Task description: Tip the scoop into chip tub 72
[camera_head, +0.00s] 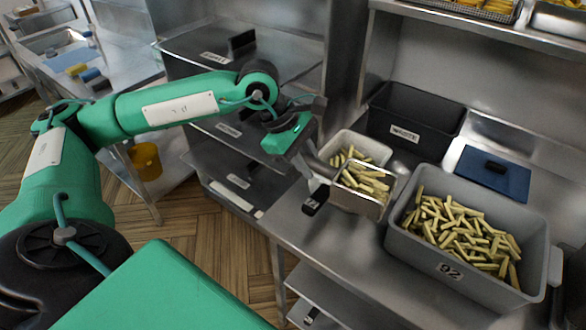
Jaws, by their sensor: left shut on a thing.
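My left gripper (309,172) is shut on the handle end of a metal scoop (359,203). The scoop is loaded with pale cut chips and looks about level, with no chips seen falling. A small white tub (372,146) with chips in it stands just behind the scoop, which hides its front and any number there. A large grey tub (462,270) holding many chips stands to the right of the scoop; its label appears to read 92. I see no label that reads 72. My right gripper is out of view.
A black bin marked WASTE (416,123) stands behind on the steel counter (330,236). A blue board or lid (494,172) with a dark handle lies at the back right. A shelf (450,25) with trays overhangs the counter. A dark block (316,200) sits below my left gripper.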

